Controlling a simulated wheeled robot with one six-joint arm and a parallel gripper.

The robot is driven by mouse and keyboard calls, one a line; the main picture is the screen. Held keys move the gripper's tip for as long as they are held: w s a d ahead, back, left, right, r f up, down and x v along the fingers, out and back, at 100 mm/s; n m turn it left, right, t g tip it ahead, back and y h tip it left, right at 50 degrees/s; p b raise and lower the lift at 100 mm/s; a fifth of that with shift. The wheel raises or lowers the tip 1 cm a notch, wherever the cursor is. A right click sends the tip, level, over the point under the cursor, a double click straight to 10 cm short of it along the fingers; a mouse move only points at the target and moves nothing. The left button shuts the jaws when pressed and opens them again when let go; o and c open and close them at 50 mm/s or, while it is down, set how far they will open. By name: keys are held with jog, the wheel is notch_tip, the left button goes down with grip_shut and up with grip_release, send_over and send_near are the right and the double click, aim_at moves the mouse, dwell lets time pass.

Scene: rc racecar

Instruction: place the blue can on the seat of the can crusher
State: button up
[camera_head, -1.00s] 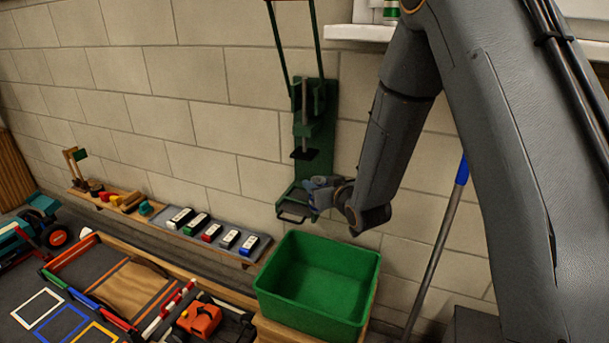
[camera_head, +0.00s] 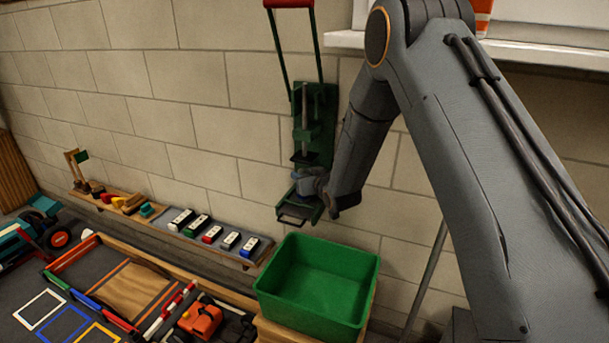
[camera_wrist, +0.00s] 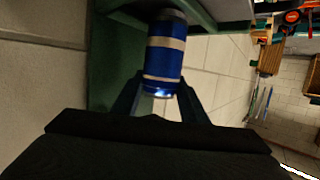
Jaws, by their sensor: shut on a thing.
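The green can crusher (camera_head: 313,130) is mounted on the block wall, with its red-handled lever (camera_head: 288,4) raised. Its seat (camera_head: 298,214) is at the lower end. My gripper (camera_head: 306,182) is at the crusher just above the seat, below the dark press plate; its fingers are small in this view. In the wrist view my gripper (camera_wrist: 160,105) is shut on the blue can (camera_wrist: 166,60), which has pale bands. The can's far end lies near the green metal of the crusher (camera_wrist: 203,14). I cannot tell whether it touches the seat.
A green bin (camera_head: 318,287) stands open below the crusher. A wall shelf (camera_head: 130,205) with several small coloured items runs to the left. A white ledge (camera_head: 540,45) is at the upper right. A toy-car area (camera_head: 130,285) fills the lower left.

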jog(key=shift+f, duration=0.15)
jog(key=o, duration=1.1)
jog(key=shift+r, duration=0.25)
jog(key=b+v, duration=0.1)
jog(key=v, duration=1.1)
